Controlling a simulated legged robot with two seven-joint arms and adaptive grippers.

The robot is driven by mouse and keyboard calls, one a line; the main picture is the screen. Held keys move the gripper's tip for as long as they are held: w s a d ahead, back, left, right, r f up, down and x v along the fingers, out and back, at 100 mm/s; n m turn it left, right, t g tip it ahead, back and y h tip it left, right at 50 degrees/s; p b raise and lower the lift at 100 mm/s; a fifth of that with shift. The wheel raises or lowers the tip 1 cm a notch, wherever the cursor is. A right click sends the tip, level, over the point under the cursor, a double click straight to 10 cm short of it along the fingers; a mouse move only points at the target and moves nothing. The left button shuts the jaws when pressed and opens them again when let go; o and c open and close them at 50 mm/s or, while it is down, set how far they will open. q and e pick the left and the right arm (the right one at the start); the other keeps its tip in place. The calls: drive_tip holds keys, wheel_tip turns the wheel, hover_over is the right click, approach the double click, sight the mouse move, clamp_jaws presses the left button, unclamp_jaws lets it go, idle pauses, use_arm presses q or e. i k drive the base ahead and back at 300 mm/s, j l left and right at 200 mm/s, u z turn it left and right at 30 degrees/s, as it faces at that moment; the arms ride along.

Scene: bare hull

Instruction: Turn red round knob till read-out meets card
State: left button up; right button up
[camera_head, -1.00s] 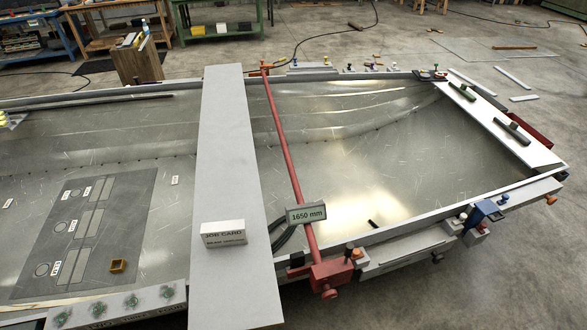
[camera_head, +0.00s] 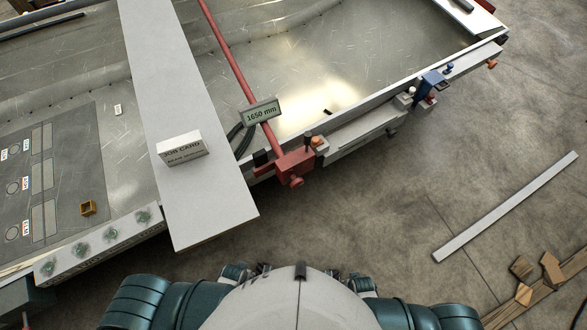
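The red round knob (camera_head: 296,182) sits on the front of a red clamp block (camera_head: 290,162) at the hull's near edge. A red bar (camera_head: 232,62) runs from this block across the hull. The read-out (camera_head: 261,111) on the bar shows "1650 mm". The white job card (camera_head: 182,148) stands on the grey plank to the left; its heading reads "JOB CARD", and the smaller line, perhaps a beam spacing, is too small to read surely. No gripper fingers show; only parts of my own body are at the bottom, apart from the knob.
The grey plank (camera_head: 190,205) lies across the hull and juts past its near edge. A blue clamp (camera_head: 430,84) sits on the rim at right. A pale strip (camera_head: 507,207) and wood scraps (camera_head: 523,267) lie on the floor. Floor before the knob is clear.

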sight(296, 182)
drive_tip(key=k+j+u, duration=0.1)
drive_tip(key=u, duration=0.25)
drive_tip(key=k+j+u, duration=0.15)
drive_tip(key=u, duration=0.2)
drive_tip(key=k+j+u, duration=0.15)
drive_tip(key=u, duration=0.15)
